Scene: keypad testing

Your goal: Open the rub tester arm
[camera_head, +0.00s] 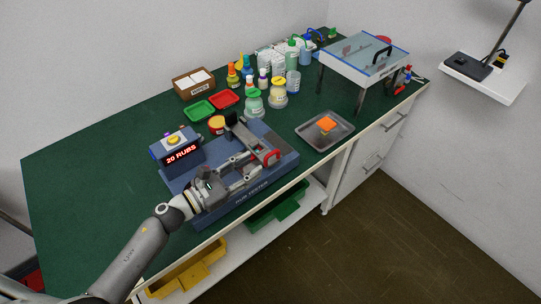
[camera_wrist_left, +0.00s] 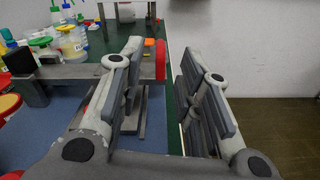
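The rub tester is a blue machine with a wide base (camera_head: 285,172) at the table's front edge, labelled RUB TESTER. Its grey arm (camera_head: 250,136) lies low over the base and carries a red handle (camera_head: 272,158) at its front end. My left gripper (camera_head: 256,167) reaches over the base from the left with its fingers apart, close to the handle. In the left wrist view, the red handle (camera_wrist_left: 161,60) appears in the gap between the open fingertips (camera_wrist_left: 162,58); I cannot tell how deep it sits. My right gripper is not in view.
A display box (camera_head: 180,152) reading 20 RUBS stands left of the tester. A metal tray (camera_head: 338,140) with an orange item lies to its right. Bottles, red and green trays, and a clear-topped stand (camera_head: 365,55) fill the back. The front left table is clear.

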